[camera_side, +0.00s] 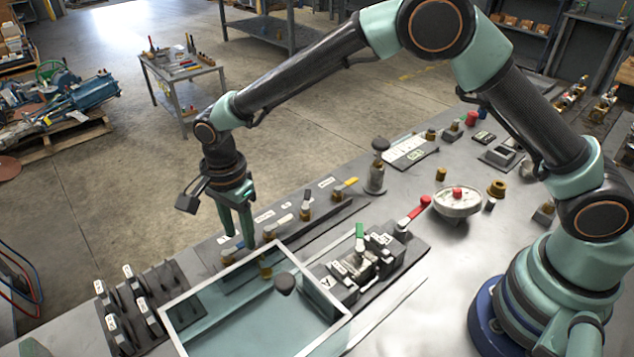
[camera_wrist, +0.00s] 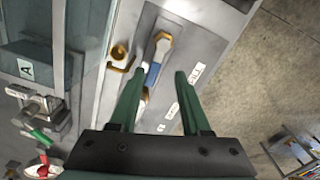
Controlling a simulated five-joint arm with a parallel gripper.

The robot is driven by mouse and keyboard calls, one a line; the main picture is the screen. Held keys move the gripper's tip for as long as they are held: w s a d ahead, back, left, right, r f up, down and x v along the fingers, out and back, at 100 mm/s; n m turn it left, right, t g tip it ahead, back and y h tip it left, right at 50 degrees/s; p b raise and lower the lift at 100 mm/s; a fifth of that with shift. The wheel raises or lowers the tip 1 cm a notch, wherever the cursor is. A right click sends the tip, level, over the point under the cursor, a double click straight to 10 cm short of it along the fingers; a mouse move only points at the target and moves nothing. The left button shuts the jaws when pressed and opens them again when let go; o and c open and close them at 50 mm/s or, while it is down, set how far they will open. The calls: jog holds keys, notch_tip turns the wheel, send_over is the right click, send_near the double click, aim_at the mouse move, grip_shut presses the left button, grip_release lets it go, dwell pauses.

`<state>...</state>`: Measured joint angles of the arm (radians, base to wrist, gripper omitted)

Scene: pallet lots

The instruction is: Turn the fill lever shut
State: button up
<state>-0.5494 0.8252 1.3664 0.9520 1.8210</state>
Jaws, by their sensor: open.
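A row of small valve levers runs along the far edge of the bench, with white labels beside them. In the side view one has a yellow handle (camera_side: 346,184) and another a pale handle (camera_side: 284,219); I cannot read which label says fill. My gripper (camera_side: 243,240) is open, pointing down over the near-left end of this row. In the wrist view my gripper (camera_wrist: 158,76) has its green fingers spread and empty. A lever with a pale and orange end (camera_wrist: 161,45) and a blue part (camera_wrist: 152,75) shows between and beyond the fingers; contact is not visible.
A glass-walled tank (camera_side: 186,299) stands in front of my gripper, with a dark knob (camera_side: 284,284). To its right are a valve block with a green lever (camera_side: 360,236), a red lever (camera_side: 414,211) and a round dial (camera_side: 457,203). Black racks (camera_side: 128,310) stand left.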

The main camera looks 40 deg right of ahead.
jog(key=n, duration=0.2)
jog(key=w+n, duration=0.1)
jog(key=shift+a, duration=0.25)
jog(key=n, duration=0.2)
jog(key=w+a+n, duration=0.1)
jog(key=n, duration=0.1)
jog(key=shift+n, duration=0.3)
jog(key=n, duration=0.1)
jog(key=a+n, duration=0.1)
jog(key=n, duration=0.1)
jog(key=shift+w, duration=0.3)
jog(key=n, duration=0.2)
jog(key=a+n, duration=0.1)
jog(key=shift+n, duration=0.4)
notch_tip(320, 180, up, 13)
jog(key=s+d+r+t, duration=0.1)
jog(key=s+d+r, duration=0.1)
jog(key=d, duration=0.5)
jog(key=s+d+r+t, duration=0.1)
jog(key=s+d+r, duration=0.2)
jog(key=d+r, duration=0.2)
jog(key=s+d+r+t, duration=0.1)
jog(key=s+d+r, duration=0.2)
jog(key=d, duration=0.7)
jog(key=shift+s+d+r+t+y, duration=0.15)
jog(key=shift+r+t+y, duration=0.15)
jog(key=shift+y, duration=0.1)
